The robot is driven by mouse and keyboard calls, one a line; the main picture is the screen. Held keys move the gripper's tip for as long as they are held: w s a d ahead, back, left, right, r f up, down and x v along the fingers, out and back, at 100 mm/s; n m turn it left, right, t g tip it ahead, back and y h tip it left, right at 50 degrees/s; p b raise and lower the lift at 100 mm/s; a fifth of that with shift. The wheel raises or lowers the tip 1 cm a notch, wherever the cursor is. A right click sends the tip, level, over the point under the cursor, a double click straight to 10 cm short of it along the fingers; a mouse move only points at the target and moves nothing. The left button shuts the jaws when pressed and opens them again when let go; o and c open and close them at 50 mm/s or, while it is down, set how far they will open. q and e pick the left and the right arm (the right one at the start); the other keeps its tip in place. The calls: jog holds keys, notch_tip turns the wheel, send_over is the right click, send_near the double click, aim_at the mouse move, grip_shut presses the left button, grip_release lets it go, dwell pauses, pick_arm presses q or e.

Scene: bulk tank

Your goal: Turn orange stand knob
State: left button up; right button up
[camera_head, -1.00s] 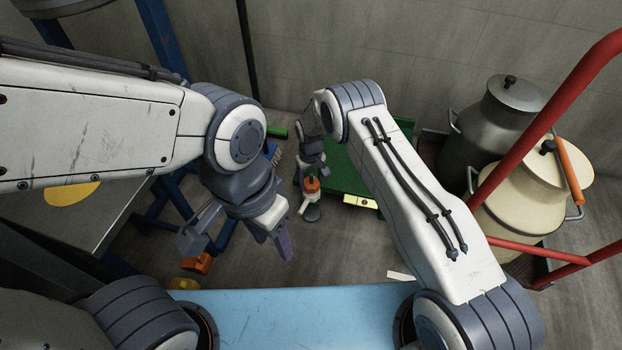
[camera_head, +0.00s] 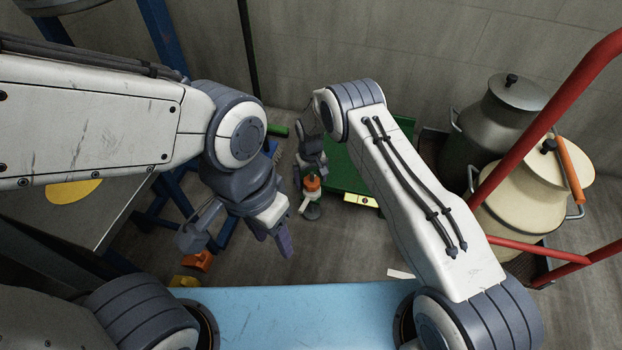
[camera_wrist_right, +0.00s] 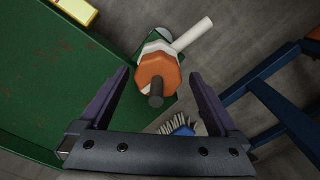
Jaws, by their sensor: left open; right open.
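The orange knob (camera_head: 311,183) sits on a small stand with a white side pipe, beyond the blue surface in the head view. In the right wrist view, the orange knob (camera_wrist_right: 157,72) has a dark stem at its centre, and the white pipe (camera_wrist_right: 193,34) points up and right. My right gripper (camera_wrist_right: 160,78) is open, with its fingers on either side of the knob in the picture; whether they touch it I cannot tell. In the head view my right gripper (camera_head: 312,168) is small, just above the knob. My left gripper (camera_head: 238,238) is open and empty, left of the stand.
A green platform (camera_head: 352,165) stands beside the knob. Blue frame legs (camera_wrist_right: 268,90) and a brush (camera_wrist_right: 180,125) lie close by. Milk cans (camera_head: 520,195) and a red rail (camera_head: 560,105) are at the right. A blue surface (camera_head: 290,315) is in front.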

aim_at(311, 181)
jog(key=shift+r, duration=0.1)
notch_tip(311, 181, up, 10)
jog(key=p, duration=0.5)
jog(key=shift+r, duration=0.15)
jog(key=shift+a, duration=0.1)
dwell(0.4)
